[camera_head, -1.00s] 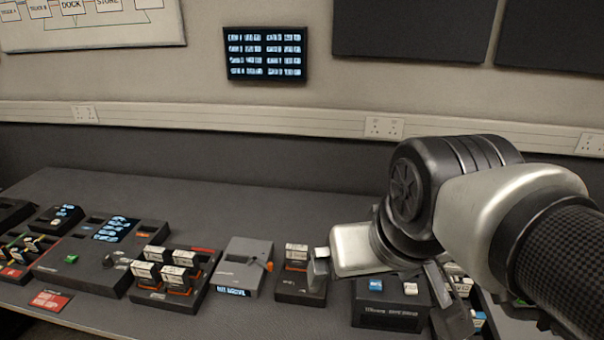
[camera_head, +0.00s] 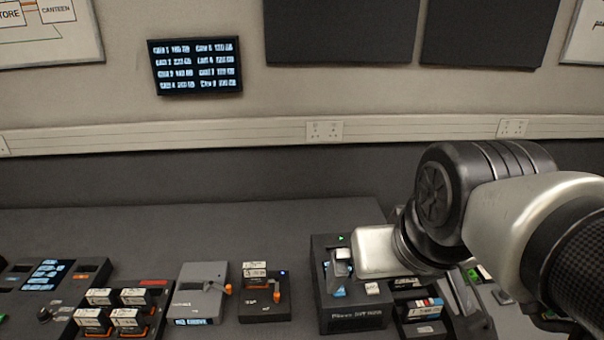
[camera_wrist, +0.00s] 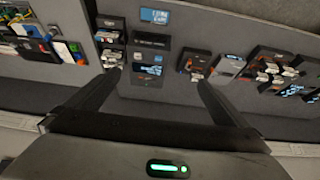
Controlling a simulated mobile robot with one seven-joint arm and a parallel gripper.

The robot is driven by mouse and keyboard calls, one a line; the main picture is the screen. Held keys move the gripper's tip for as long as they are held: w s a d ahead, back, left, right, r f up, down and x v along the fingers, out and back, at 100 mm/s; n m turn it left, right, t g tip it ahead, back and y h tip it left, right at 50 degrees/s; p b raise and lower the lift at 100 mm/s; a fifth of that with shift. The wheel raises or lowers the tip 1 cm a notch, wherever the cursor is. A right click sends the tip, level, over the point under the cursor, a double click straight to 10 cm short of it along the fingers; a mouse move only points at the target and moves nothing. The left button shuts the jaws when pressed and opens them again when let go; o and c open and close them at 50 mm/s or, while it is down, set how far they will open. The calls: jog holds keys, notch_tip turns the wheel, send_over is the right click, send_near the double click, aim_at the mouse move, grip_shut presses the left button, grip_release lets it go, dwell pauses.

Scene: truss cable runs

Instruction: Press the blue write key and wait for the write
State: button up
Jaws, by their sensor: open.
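The blue write key (camera_head: 339,291) sits on the top of a dark box (camera_head: 357,318) with lettering on its front, in the head view. A white key (camera_head: 372,289) is to its right, and a small green triangle shows on the box's back part. My gripper (camera_head: 338,268) points down over the left side of this box, its visible finger just above and behind the blue key; I cannot tell whether they touch. In the wrist view my gripper (camera_wrist: 160,82) has its fingers wide apart with nothing between them.
Left of the box stands a dark single-slot unit (camera_head: 262,308) with a labelled cartridge, an orange lever and a blue light. A grey unit (camera_head: 200,291) and a rack of several cartridges (camera_head: 122,312) are further left. A cartridge holder (camera_head: 424,327) is close on the right. The desk behind is clear.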

notch_tip(320, 180, down, 3)
jog(key=b, duration=0.3)
jog(key=shift+f, duration=0.15)
grip_shut()
dwell(1.4)
